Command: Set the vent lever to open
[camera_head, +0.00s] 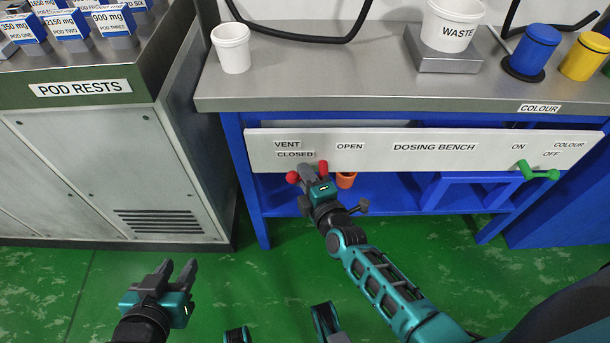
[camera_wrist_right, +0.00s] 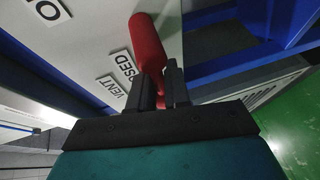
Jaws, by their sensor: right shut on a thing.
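The red vent lever (camera_head: 293,177) is on the white front panel (camera_head: 373,150) of the dosing bench, by the VENT and CLOSED labels and left of the OPEN label. In the right wrist view the red lever (camera_wrist_right: 148,45) stands between the fingers, its rounded end beyond them. My right gripper (camera_head: 308,174) is shut on the lever; it also shows in the right wrist view (camera_wrist_right: 160,88). The fingers hide part of the lever. My left gripper (camera_head: 178,272) is empty and open over the green floor, away from the bench.
A green colour lever (camera_head: 538,172) is at the panel's right end. An orange cup (camera_head: 345,180) shows under the panel. On the bench stand a white cup (camera_head: 231,48), a WASTE tub (camera_head: 450,25), and blue (camera_head: 536,48) and yellow (camera_head: 586,56) containers. The POD RESTS cabinet (camera_head: 110,170) is at left.

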